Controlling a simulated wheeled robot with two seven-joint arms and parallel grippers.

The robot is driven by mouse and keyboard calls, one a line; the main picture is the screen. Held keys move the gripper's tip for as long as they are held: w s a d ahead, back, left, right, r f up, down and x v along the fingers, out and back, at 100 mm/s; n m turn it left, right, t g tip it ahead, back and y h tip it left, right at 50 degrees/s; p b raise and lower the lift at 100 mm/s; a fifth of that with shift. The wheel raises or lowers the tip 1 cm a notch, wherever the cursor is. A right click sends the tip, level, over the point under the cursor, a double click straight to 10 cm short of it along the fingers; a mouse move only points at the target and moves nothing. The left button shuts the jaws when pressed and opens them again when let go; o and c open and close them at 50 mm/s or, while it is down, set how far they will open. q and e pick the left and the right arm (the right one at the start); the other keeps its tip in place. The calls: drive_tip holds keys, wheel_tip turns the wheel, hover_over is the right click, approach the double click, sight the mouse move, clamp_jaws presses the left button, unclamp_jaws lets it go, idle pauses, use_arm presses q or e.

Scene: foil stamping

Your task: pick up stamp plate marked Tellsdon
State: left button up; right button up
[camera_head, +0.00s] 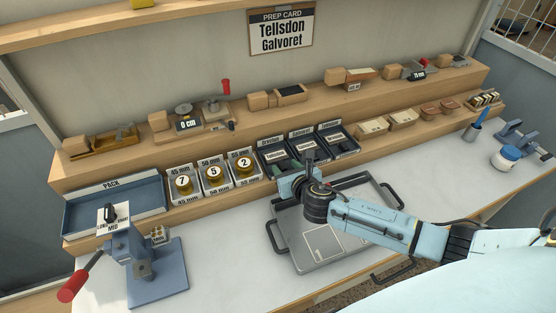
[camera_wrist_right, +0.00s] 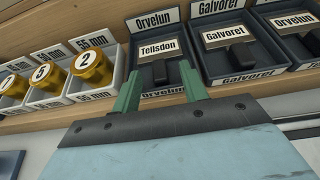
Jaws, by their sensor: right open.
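The stamp plate marked Tellsdon (camera_wrist_right: 158,48) lies in a dark tray labelled Orvelun (camera_wrist_right: 134,62) in the right wrist view. In the head view its white label (camera_head: 275,155) shows in the leftmost dark tray. My right gripper (camera_wrist_right: 160,88) is open, its green fingers apart and nothing between them. The fingers point at the front of the Orvelun tray, just short of the plate. In the head view the right gripper (camera_head: 297,165) is at the front of the dark trays and hides part of them. My left gripper is not in view.
A neighbouring tray holds a plate marked Galvoret (camera_wrist_right: 224,35); a third dark tray stands to its right. Yellow numbered pieces (camera_wrist_right: 93,68) stand left. A grey tray (camera_head: 330,262) lies below my right arm. A blue press (camera_head: 150,270) stands at left. A card (camera_head: 281,30) reads Tellsdon Galvoret.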

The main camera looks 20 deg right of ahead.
sight(279, 160)
drive_tip(key=shift+x, duration=1.15)
drive_tip(key=shift+w, duration=0.25)
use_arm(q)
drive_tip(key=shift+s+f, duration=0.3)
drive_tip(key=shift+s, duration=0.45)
use_arm(e)
clamp_jaws()
